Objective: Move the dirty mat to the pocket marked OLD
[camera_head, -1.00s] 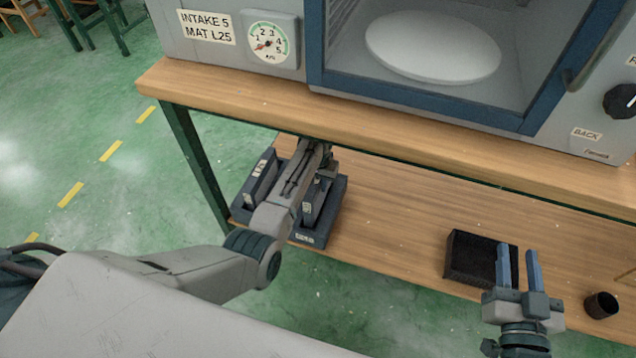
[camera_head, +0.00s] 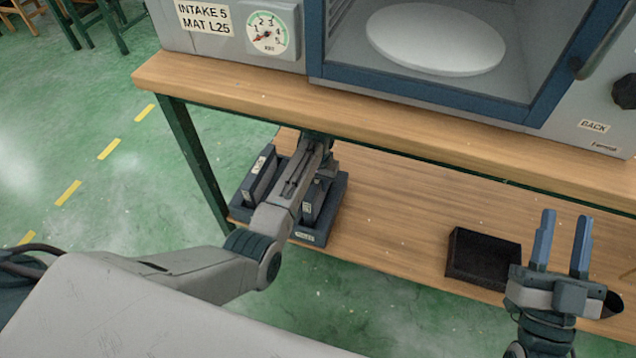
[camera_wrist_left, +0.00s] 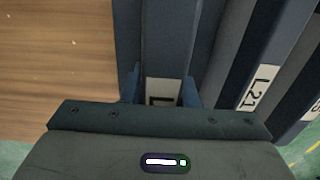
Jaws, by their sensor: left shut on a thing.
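A dark rack (camera_head: 311,238) stands at the left of the lower shelf, with upright dark slabs such as one (camera_head: 262,178) at its left side. My left gripper (camera_wrist_left: 161,94) reaches into this rack and is shut on a dark blue-grey slab with a pale label (camera_wrist_left: 163,86) between its fingers. In the head view my left arm covers its fingertips. I cannot read the held slab's label or tell whether it is dirty. A slab labelled L21 (camera_wrist_left: 258,87) stands to its right in the left wrist view. No OLD mark is readable. My right gripper (camera_head: 566,222) is open and empty, near the shelf's right side.
A black open box (camera_head: 482,258) and a dark cup (camera_head: 610,304) stand on the lower shelf (camera_head: 400,205) at the right. The tabletop above (camera_head: 400,125) overhangs the rack and carries a grey cabinet (camera_head: 180,40). The shelf between rack and box is clear.

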